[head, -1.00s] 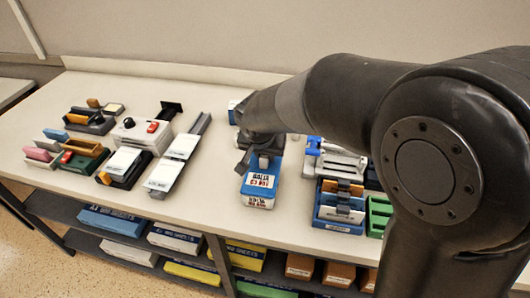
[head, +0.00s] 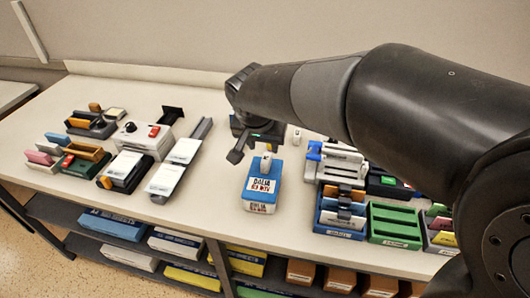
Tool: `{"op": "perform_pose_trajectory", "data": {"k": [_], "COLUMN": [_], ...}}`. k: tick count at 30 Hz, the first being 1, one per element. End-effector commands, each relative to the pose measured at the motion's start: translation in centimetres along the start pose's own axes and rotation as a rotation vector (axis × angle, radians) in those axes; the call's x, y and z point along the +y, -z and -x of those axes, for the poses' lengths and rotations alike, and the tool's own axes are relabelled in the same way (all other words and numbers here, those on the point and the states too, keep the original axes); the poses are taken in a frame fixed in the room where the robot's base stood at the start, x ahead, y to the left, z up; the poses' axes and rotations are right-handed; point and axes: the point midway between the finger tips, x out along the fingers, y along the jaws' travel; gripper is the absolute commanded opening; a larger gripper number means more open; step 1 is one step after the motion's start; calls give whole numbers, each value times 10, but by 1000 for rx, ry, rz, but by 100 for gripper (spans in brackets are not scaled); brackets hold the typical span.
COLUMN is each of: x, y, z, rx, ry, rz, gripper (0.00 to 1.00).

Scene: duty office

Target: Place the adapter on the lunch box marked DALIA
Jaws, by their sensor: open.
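The blue lunch box (head: 247,203) stands on the table in the middle of the head view, with white labels reading DALIA on its top and front. A small white piece, seemingly the adapter (head: 266,162), is upright at the far end of the box's top. It looks to rest on the lid, but its base is hard to make out. My gripper (head: 252,149) is open, just above and behind the box, apart from the white piece as far as I can see. One dark finger shows at the left; the other is partly hidden.
A small white object (head: 297,137) stands behind the box to the right. Blue (head: 340,226) and green (head: 394,226) organisers fill the right side. A white device with a red button (head: 150,134) and grey trays stand left. Bare tabletop surrounds the box.

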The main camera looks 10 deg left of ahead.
Motion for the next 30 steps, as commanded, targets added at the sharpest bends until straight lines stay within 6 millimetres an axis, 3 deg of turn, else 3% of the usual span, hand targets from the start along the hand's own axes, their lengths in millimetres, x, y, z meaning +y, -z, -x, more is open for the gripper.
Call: {"op": "perform_pose_trajectory", "data": {"k": [6,14,17,20,23,30], "x": [0,1,12,42,89,194], "y": [0,0,1,1,-5,-47], "z": [28,34,36,44,54,78], "rx": [1,-1,0,2,5,29], "ry": [2,0,-1,-1,-1,3], "rz": [0,-1,-5,-12,-18,-20], "gripper": [41,41,41,41,41,41]}}
